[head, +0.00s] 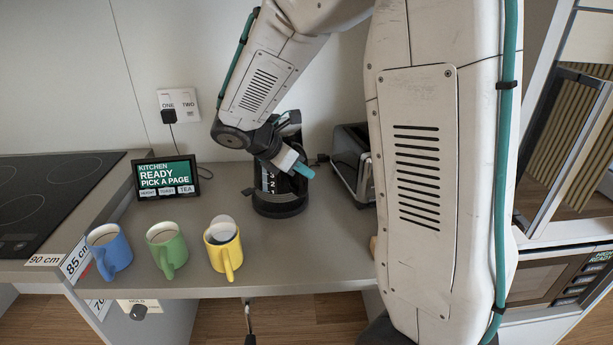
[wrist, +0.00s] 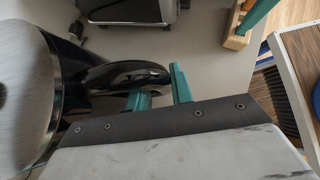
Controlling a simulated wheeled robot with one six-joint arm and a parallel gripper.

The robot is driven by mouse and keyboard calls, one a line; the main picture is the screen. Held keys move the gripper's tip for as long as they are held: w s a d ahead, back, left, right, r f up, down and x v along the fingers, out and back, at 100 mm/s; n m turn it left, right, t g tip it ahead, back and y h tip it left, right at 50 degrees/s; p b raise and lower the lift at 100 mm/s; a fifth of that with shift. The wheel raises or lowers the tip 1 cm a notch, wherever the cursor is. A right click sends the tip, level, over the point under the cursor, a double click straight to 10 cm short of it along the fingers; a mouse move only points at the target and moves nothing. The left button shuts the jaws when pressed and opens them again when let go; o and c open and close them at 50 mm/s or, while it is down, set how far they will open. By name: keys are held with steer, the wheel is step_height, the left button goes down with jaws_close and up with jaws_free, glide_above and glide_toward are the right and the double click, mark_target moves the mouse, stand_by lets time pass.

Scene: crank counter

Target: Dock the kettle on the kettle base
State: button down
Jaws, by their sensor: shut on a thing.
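The kettle (head: 268,182) is dark with a scale marking on its side, and it stands upright at the back of the counter. Its lower end is at the dark round kettle base (head: 280,210); I cannot tell whether it is fully seated. My gripper (head: 298,169) is at the kettle's upper right side and hides part of it. In the wrist view the kettle's metallic lid (wrist: 22,95) is at the left. The teal fingers of my gripper (wrist: 160,90) are shut on the black kettle handle (wrist: 122,75).
A toaster (head: 352,160) stands right of the kettle. A kitchen screen (head: 166,178) stands to the left. Blue (head: 109,252), green (head: 167,250) and yellow (head: 223,248) mugs line the front edge. The hob (head: 50,195) is far left. The counter between mugs and kettle is clear.

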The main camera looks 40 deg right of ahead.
mark_target(300, 178)
steer(key=shift+w+d, duration=0.25)
steer(key=shift+w, duration=0.45)
steer(key=shift+s+f, duration=0.1)
steer(key=shift+f, duration=1.8)
steer(key=c, duration=1.2)
jaws_free()
steer(key=shift+c, duration=0.2)
